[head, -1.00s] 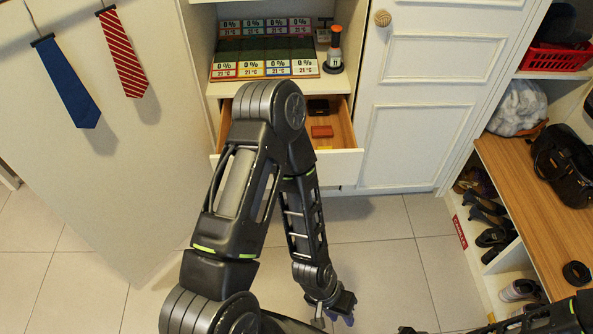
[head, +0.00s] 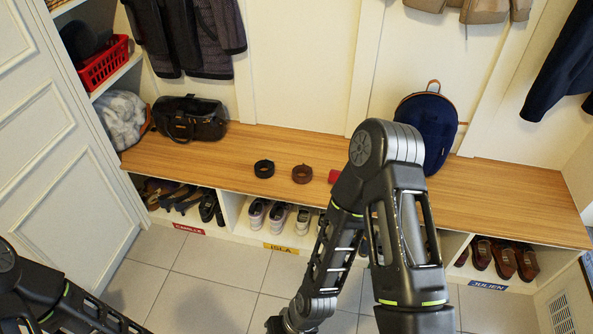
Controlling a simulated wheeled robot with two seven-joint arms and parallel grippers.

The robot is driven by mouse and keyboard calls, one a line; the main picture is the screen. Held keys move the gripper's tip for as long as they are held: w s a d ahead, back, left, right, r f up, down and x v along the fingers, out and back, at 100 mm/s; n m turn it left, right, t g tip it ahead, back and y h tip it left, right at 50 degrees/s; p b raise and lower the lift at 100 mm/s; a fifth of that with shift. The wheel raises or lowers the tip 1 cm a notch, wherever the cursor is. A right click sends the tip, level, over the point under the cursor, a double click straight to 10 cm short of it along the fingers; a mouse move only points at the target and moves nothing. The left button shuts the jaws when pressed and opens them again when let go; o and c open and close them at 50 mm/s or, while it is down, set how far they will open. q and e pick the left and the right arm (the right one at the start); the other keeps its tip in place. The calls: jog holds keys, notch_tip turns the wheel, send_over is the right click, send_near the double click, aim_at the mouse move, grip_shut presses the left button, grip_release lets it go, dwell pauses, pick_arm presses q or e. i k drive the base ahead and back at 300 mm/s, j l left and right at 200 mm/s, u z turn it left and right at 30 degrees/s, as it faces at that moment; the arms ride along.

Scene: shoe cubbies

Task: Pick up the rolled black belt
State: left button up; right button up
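The rolled black belt (head: 264,168) lies on the wooden bench top, left of a rolled brown belt (head: 302,174) and apart from it. Nothing of mine touches it. My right arm crosses the right middle of the head view, bends down in front of the bench, and its gripper (head: 282,325) is cut by the bottom edge, well below and in front of the black belt. Its fingers do not show clearly. My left arm shows at the lower left, and its gripper is out of the frame.
The bench top (head: 225,150) is clear around the black belt. A red item (head: 333,176) is partly hidden by my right arm. A black bag (head: 189,118) stands left, a navy backpack (head: 425,130) right. Shoes fill cubbies below. A white cabinet door (head: 50,130) borders the left.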

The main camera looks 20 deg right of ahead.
aim_at(268, 163)
jog(key=z, duration=0.95)
jog(key=i+j+z, duration=0.85)
jog(key=i+j, duration=0.45)
